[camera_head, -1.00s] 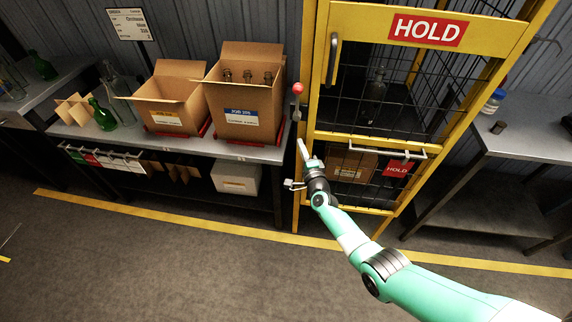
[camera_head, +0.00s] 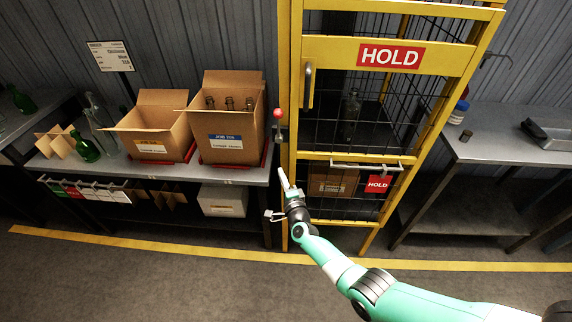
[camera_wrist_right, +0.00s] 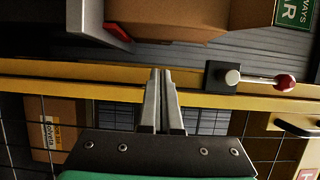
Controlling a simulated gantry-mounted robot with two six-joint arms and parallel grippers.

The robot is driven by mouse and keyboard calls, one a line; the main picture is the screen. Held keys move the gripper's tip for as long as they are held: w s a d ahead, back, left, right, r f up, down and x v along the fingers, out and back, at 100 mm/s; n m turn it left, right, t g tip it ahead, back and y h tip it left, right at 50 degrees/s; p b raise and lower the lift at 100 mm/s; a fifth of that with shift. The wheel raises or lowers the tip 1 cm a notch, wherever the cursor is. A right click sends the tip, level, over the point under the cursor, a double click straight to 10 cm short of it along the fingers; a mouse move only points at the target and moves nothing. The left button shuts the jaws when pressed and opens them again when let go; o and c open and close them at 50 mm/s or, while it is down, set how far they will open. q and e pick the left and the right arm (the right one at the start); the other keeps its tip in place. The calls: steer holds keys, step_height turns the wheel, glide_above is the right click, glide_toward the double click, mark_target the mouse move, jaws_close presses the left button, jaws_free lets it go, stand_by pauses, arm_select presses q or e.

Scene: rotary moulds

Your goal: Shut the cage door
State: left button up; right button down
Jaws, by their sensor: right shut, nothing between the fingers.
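The yellow-framed cage door (camera_head: 465,60) has black mesh, a red HOLD sign (camera_head: 391,57) and an upright handle (camera_head: 308,86) near its left edge. That edge lies close beside the cage's left post (camera_head: 284,75); I cannot tell whether a small gap remains. A latch with a red knob (camera_head: 278,113) is on the post and shows in the right wrist view (camera_wrist_right: 285,82). My right gripper (camera_head: 281,172) is shut and empty, below the knob near the post. In the wrist view its fingertips (camera_wrist_right: 160,74) overlap the yellow frame (camera_wrist_right: 100,84); contact is unclear. My left gripper is out of view.
A bench (camera_head: 261,176) with open cardboard boxes (camera_head: 220,152) and green bottles (camera_head: 84,147) stands left of the cage. Another bench (camera_head: 500,150) stands on the right. The floor in front is clear.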

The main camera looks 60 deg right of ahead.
steer(key=w+a, duration=0.2)
steer(key=a, duration=0.6)
steer(key=shift+w+p, duration=0.3)
steer(key=shift+w, duration=0.1)
steer(key=shift+d, duration=0.1)
